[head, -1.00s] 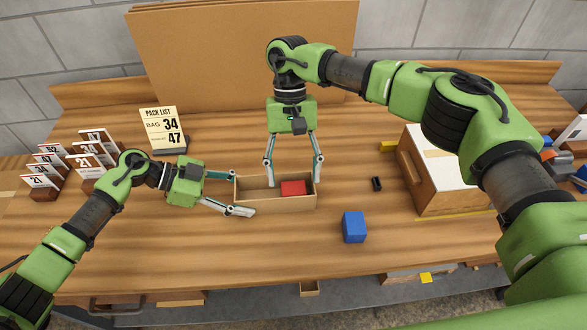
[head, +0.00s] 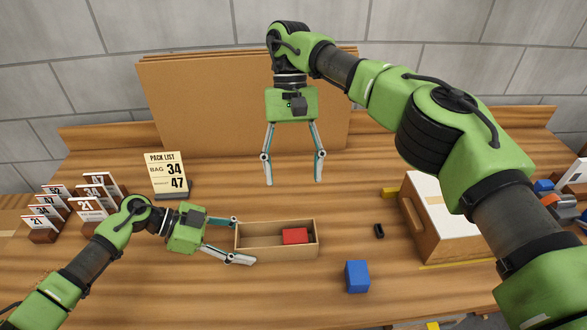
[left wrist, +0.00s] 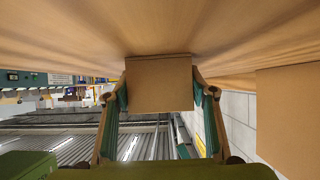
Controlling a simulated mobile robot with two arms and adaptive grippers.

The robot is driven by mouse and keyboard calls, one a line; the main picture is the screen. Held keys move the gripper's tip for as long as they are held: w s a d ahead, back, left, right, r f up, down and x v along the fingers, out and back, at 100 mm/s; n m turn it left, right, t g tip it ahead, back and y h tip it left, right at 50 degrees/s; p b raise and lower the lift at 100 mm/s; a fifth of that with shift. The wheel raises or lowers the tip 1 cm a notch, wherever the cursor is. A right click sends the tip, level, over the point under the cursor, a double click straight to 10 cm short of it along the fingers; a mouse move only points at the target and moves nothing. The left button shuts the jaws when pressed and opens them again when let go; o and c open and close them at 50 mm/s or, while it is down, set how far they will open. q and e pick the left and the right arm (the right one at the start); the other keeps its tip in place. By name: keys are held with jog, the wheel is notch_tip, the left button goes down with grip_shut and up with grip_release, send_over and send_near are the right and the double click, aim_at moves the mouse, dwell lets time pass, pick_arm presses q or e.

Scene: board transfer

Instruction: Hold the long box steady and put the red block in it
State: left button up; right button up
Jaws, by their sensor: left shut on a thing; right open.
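The long box (head: 275,254) is an open, narrow cardboard-coloured tray on the table. The red block (head: 295,236) lies inside it, in the right half. My left gripper (head: 245,241) is shut on the box's left end, one finger at the back side and one at the front. In the left wrist view the box's end wall (left wrist: 158,84) sits between the two fingers. My right gripper (head: 294,182) is open and empty, pointing down above and behind the box, clear of the block.
A blue block (head: 357,276) sits right of the box near the front. A small black item (head: 379,231) and a large white-topped carton (head: 438,223) stand further right. Number cards (head: 88,207) and a pack list sign (head: 166,172) are at left. Brown panels (head: 205,105) stand behind.

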dwell(0.4)
pick_arm(q)
jog(key=o, duration=0.9)
jog(key=shift+o, duration=0.2)
jog(key=o, duration=0.4)
jog(key=shift+a+r, duration=0.1)
